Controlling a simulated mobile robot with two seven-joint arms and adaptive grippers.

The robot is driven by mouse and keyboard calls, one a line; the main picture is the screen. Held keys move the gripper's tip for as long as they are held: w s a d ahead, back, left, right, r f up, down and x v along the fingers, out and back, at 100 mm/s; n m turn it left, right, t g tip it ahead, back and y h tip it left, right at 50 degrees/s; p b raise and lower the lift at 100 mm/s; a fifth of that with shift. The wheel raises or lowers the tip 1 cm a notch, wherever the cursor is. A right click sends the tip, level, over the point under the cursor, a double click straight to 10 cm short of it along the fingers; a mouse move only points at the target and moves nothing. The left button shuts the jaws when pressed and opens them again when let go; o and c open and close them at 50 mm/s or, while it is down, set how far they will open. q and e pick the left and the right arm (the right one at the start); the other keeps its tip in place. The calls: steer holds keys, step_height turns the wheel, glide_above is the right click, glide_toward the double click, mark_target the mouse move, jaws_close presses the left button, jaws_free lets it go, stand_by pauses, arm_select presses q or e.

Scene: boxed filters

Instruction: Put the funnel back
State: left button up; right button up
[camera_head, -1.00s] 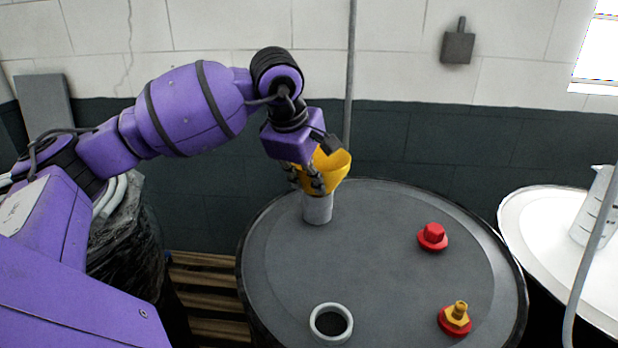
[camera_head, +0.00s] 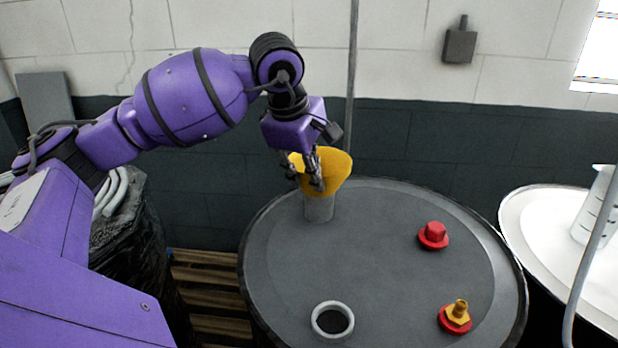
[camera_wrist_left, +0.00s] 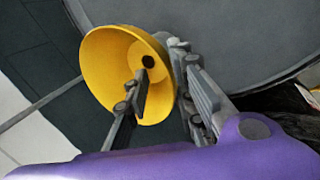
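The yellow funnel (camera_head: 334,168) sits in the mouth of a grey cylindrical holder (camera_head: 319,208) at the back left of the dark drum lid. Its wide mouth is up, and its spout is hidden in the holder. My left gripper (camera_head: 306,180) is at the funnel's left side. In the left wrist view, the funnel (camera_wrist_left: 105,75) is between the fingers of my left gripper (camera_wrist_left: 163,65). One finger reaches inside the cone and the other is outside the wall, with a wide gap between them, so it looks open. My right gripper is not in view.
The drum lid (camera_head: 385,270) carries a red cap (camera_head: 433,235), a red and brass fitting (camera_head: 456,318) and an open grey ring (camera_head: 332,320). A thin pole (camera_head: 350,90) stands behind the funnel. A white drum (camera_head: 530,215) with a jug (camera_head: 597,210) is at right.

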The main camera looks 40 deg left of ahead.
arm_select(q)
steer(key=v, duration=1)
steer(key=shift+s+r, duration=0.2)
steer(key=shift+r, duration=0.05)
